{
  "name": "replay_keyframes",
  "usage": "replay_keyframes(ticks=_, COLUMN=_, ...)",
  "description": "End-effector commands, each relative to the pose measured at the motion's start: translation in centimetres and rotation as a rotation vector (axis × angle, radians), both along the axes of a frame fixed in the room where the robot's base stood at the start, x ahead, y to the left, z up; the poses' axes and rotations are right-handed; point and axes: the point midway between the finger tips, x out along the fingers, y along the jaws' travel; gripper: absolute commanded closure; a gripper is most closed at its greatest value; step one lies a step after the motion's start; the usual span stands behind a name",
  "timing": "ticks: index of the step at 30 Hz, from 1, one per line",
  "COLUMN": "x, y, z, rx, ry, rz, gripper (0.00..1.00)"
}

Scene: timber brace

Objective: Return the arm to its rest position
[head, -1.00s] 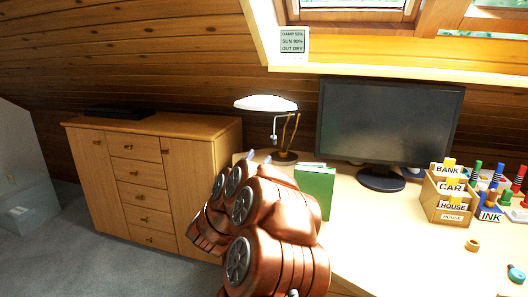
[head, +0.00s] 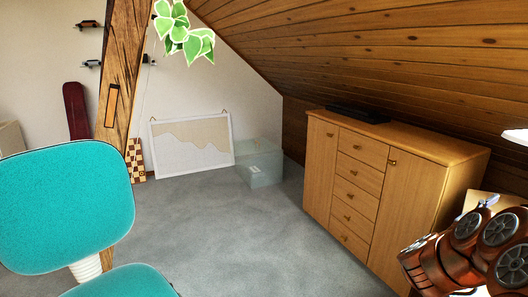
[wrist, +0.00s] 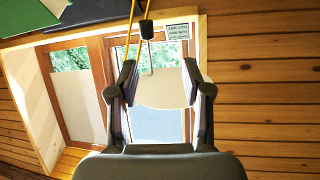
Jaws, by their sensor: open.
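My arm, copper-brown with round grey joint caps, shows at the lower right of the head view, in front of the wooden cabinet's right end. In the wrist view my gripper (wrist: 160,82) has its two dark fingers spread apart with nothing held between them. Beyond the fingers are the bright skylight window (wrist: 76,105), a small sign (wrist: 178,31) and the desk lamp's yellow stem (wrist: 131,22). The fingers do not show in the head view.
A wooden cabinet (head: 382,190) with drawers stands at right. A teal chair (head: 68,207) is at the near left. A timber post (head: 122,75) rises behind it. A grey box (head: 260,163) and a framed picture (head: 192,145) stand at the back. Grey carpet (head: 225,225) between is clear.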

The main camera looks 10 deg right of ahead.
Motion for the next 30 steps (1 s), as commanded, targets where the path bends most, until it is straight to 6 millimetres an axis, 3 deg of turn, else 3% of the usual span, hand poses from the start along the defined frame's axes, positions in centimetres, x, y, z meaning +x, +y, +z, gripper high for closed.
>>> replay_keyframes(ticks=8, x=9.3, y=5.9, z=-1.2, rx=0.184, ry=0.048, rz=0.369, gripper=0.51)
replay_keyframes(ticks=15, x=15.8, y=14.7, z=-3.3, rx=0.361, ry=0.161, rz=0.696, gripper=0.51)
replay_keyframes(ticks=19, x=17.7, y=20.2, z=-4.7, rx=0.454, ry=0.250, rz=0.854, gripper=0.51)
replay_keyframes(ticks=23, x=18.4, y=25.8, z=-6.5, rx=0.548, ry=0.356, rz=0.994, gripper=0.51)
replay_keyframes(ticks=30, x=16.4, y=35.4, z=-10.1, rx=0.718, ry=0.595, rz=1.197, gripper=0.51)
